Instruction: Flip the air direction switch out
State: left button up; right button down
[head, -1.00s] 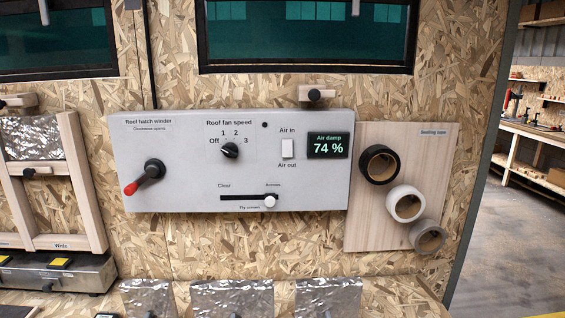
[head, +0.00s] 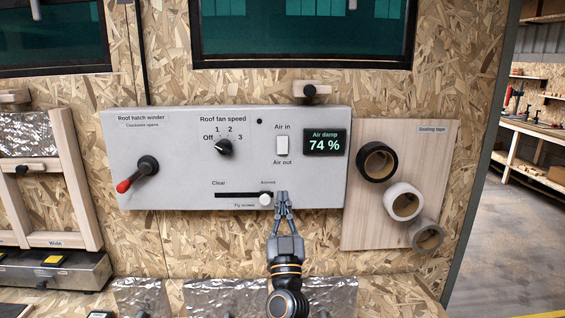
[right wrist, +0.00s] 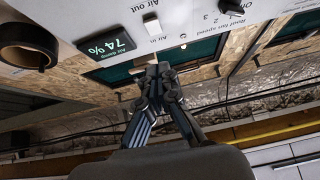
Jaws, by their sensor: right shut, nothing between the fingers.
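The air direction switch (head: 282,146) is a small white rocker on the grey control panel (head: 180,185), between the labels "Air in" above and "Air out" below. It also shows in the right wrist view (right wrist: 152,25), seen upside down. Which way it is tipped I cannot tell. My right gripper (head: 282,196) is shut and empty, its fingers pointing up below the switch, close to the white slider knob (head: 266,199). In the right wrist view my gripper (right wrist: 152,72) shows with its fingertips together, apart from the switch. My left gripper is not in view.
The display (head: 324,143) reads "Air damp 74 %" right of the switch. The fan knob (head: 223,148) and the red-handled winder (head: 137,174) are to the left. Tape rolls (head: 403,201) hang on a board at the right.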

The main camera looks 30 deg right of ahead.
aim_at(282, 148)
jog(key=shift+s+d+r+h, duration=0.1)
jog(key=shift+d+r+h, duration=0.05)
jog(key=shift+h, duration=0.25)
jog(key=p+x, duration=0.1)
jog(key=x, duration=0.3)
jog(key=w+f+p+x, duration=0.1)
jog(key=x, duration=0.3)
jog(key=d+f+p+x, duration=0.1)
jog(key=x, duration=0.3)
jog(key=shift+w+p, duration=0.4)
jog(key=shift+w+d, duration=0.2)
jog(key=shift+w, duration=0.1)
